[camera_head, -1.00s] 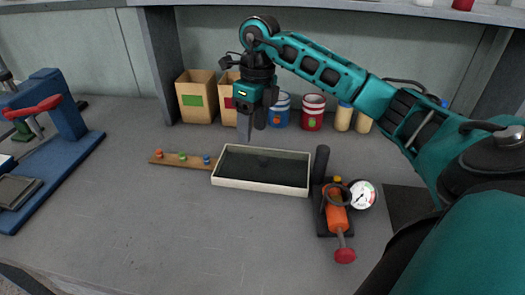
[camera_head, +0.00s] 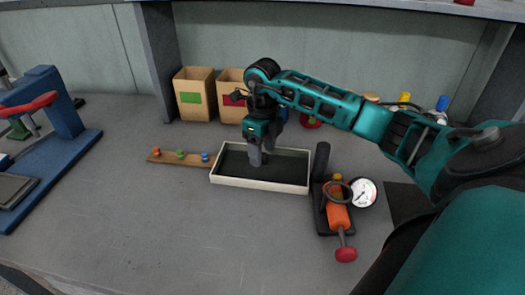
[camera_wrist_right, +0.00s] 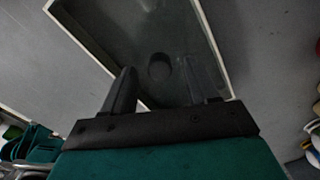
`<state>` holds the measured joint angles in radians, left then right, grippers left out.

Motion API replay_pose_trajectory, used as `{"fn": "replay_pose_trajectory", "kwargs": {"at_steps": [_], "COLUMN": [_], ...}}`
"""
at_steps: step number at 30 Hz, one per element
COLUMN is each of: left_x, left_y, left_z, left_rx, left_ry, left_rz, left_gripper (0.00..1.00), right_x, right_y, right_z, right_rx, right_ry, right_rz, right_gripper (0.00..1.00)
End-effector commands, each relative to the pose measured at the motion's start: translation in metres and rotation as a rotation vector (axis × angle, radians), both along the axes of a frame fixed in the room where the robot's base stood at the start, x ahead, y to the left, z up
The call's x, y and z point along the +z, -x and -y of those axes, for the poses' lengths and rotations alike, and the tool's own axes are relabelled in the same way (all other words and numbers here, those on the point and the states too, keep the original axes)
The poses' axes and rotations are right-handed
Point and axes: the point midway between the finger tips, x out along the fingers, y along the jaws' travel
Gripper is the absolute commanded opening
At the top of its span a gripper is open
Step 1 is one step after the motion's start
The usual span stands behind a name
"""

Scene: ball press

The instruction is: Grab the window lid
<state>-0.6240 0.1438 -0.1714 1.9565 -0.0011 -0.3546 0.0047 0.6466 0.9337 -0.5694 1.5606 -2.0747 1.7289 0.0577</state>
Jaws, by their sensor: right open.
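The window lid appears to be the dark pane (camera_head: 290,166) with a small round black knob, set within a white rectangular frame (camera_head: 259,184) at the middle of the bench. I cannot tell whether lid and frame are separate pieces. In the right wrist view the knob (camera_wrist_right: 158,67) lies between the fingertips and the white rim (camera_wrist_right: 82,40) runs around the pane. My right gripper (camera_head: 257,162) points down over the pane, open and empty, its fingers on either side of the knob. I cannot tell whether they touch the pane. My left gripper is not in view.
A wooden strip with coloured pegs (camera_head: 180,161) lies left of the frame. A black stand with an orange pump (camera_head: 338,214) and gauge (camera_head: 363,192) is close on the right. A blue press (camera_head: 60,130) is far left. Boxes (camera_head: 195,92) stand behind. The front bench is clear.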

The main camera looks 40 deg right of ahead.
Motion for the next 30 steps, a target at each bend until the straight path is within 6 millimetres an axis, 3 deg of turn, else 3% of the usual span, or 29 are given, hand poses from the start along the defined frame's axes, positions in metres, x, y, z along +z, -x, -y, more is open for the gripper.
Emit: {"fn": "replay_pose_trajectory", "kwargs": {"at_steps": [3, 11, 27, 30], "left_x": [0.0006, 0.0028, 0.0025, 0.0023], "left_y": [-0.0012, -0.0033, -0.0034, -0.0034], "left_z": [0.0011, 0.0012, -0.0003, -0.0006], "left_rx": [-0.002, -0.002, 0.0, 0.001], "left_ry": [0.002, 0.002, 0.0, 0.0], "left_rz": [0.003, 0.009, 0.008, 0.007], "left_gripper": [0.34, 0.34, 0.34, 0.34], "right_x": [-0.0107, -0.0119, -0.0115, -0.0114], "right_y": [0.0001, 0.0001, 0.0, -0.0001], "right_z": [-0.0005, -0.0002, -0.0001, -0.0001], "right_rx": [0.001, 0.0, 0.0, 0.0], "right_ry": [-0.001, 0.0, 0.0, 0.0], "right_rz": [0.0, 0.001, 0.001, 0.001], "right_gripper": [0.59, 0.57, 0.05, 0.0]}}
